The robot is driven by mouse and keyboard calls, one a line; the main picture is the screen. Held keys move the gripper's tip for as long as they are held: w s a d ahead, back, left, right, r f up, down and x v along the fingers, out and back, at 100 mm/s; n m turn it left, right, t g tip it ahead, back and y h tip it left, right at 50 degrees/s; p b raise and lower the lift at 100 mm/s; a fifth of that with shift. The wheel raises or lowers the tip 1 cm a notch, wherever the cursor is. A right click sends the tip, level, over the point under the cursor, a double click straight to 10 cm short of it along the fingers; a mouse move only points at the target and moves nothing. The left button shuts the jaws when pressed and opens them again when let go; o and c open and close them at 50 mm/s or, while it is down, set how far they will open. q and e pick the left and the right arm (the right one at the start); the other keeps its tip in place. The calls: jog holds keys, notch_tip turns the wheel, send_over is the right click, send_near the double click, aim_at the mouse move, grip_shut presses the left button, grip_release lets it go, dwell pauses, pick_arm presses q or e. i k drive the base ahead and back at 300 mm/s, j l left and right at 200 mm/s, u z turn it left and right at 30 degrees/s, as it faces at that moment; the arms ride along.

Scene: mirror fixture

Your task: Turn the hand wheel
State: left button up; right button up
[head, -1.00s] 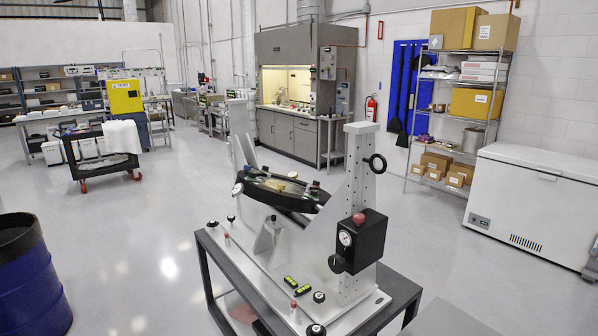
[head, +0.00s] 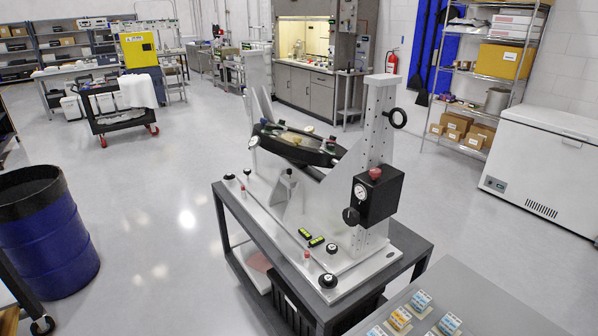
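The mirror fixture (head: 381,140) stands on a dark-framed cart in the middle of the head view. A dark round knob (head: 351,216) sits at the box's lower left. A round black-rimmed mirror (head: 297,146) lies tilted between the two uprights. Neither of my grippers shows, and nothing touches the wheel.
A grey table (head: 500,305) with several small blue, white and orange blocks is at the lower right. A blue barrel (head: 50,245) stands at left. A white chest freezer (head: 548,170) and shelving are at right. Open floor surrounds the cart's left side.

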aim_at(350, 216)
jog(key=k, duration=0.95)
jog(key=k+z, duration=0.1)
jog(key=z, duration=0.35)
jog(key=k+z, duration=0.1)
jog(key=z, duration=0.35)
jog(key=k+l+z, duration=0.1)
jog(key=z, duration=2.15)
jog(key=k+j+z, duration=0.15)
jog(key=j, duration=0.15)
jog(key=k+j+z, duration=0.1)
jog(key=j, duration=0.2)
jog(key=k+j+z, duration=0.15)
jog(key=j, duration=0.15)
jog(key=k+j, duration=0.2)
jog(key=j, duration=0.15)
jog(key=k+j, duration=0.2)
jog(key=j, duration=0.2)
jog(key=k+j, duration=0.2)
jog(key=j, duration=0.15)
jog(key=k+j, duration=0.2)
jog(key=j, duration=0.2)
jog(key=k+j, duration=0.2)
jog(key=j, duration=0.15)
